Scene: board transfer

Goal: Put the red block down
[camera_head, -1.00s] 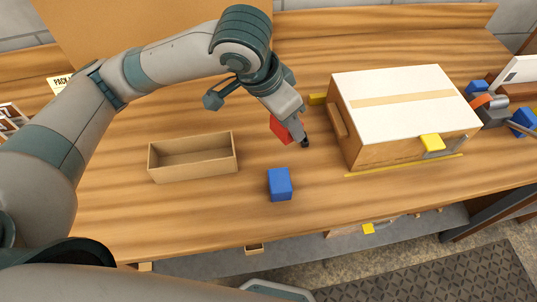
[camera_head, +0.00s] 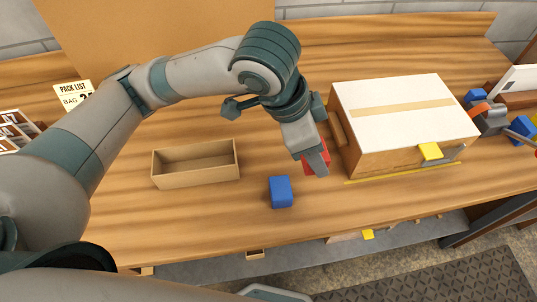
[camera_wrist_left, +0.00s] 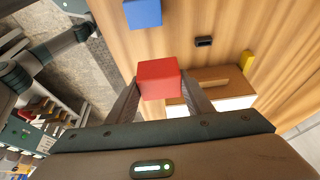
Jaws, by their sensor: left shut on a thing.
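My left gripper (camera_head: 317,170) is shut on the red block (camera_head: 325,158), just left of the large white-topped box. In the left wrist view the red block (camera_wrist_left: 158,79) sits between the two fingertips (camera_wrist_left: 160,92). Its height above the table is hard to judge, and I see no clear contact. In the head view the fingers hide part of it. A blue block (camera_head: 281,192) stands on the table to the left and nearer; it also shows in the left wrist view (camera_wrist_left: 143,13). My right gripper is not visible.
An open, empty cardboard tray (camera_head: 196,181) lies left of the blue block. The white-topped box (camera_head: 400,108) with a yellow tab (camera_head: 430,151) takes up the right. A small black object (camera_wrist_left: 204,41) lies on the table. The wood between tray and blue block is bare.

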